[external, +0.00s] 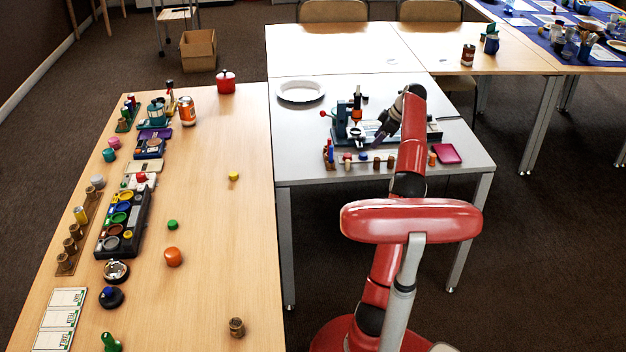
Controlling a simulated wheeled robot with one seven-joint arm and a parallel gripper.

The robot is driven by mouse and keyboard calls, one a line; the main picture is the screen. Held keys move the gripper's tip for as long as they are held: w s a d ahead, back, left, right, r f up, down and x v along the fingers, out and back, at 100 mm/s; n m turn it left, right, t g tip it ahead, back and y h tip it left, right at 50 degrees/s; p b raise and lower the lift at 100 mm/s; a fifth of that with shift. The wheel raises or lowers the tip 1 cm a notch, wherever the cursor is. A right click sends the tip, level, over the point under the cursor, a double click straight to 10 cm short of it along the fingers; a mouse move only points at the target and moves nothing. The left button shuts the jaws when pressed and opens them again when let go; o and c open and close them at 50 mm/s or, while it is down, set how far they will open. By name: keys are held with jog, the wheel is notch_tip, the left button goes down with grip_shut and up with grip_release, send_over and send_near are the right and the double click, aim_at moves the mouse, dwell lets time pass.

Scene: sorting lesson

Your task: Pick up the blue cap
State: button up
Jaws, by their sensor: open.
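Several small blue pieces are in the external view, and I cannot tell which is the blue cap. One small blue piece (363,156) is in the row of small pieces along the front of the grey table. My gripper (381,138) is open, pointing down over the grey table, behind and above the row of pieces. My arm hides part of that table, and the fingertips are too small to see clearly.
A microscope-like device (356,112) stands close left of my gripper. A white plate (300,90) and a pink pad (445,153) lie on the grey table (430,190). A dark tray (146,215) and many loose pieces crowd the wooden table's left side; its right side is mostly clear.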

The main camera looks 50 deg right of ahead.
aim_at(365, 154)
jog(key=x, duration=0.2)
jog(key=b+x, duration=0.1)
jog(key=x, duration=0.1)
jog(key=b+x, duration=0.1)
jog(key=x, duration=0.2)
jog(key=shift+s+a, duration=0.25)
jog(key=shift+a, duration=0.1)
jog(key=shift+c, duration=0.3)
jog(key=c, duration=1)
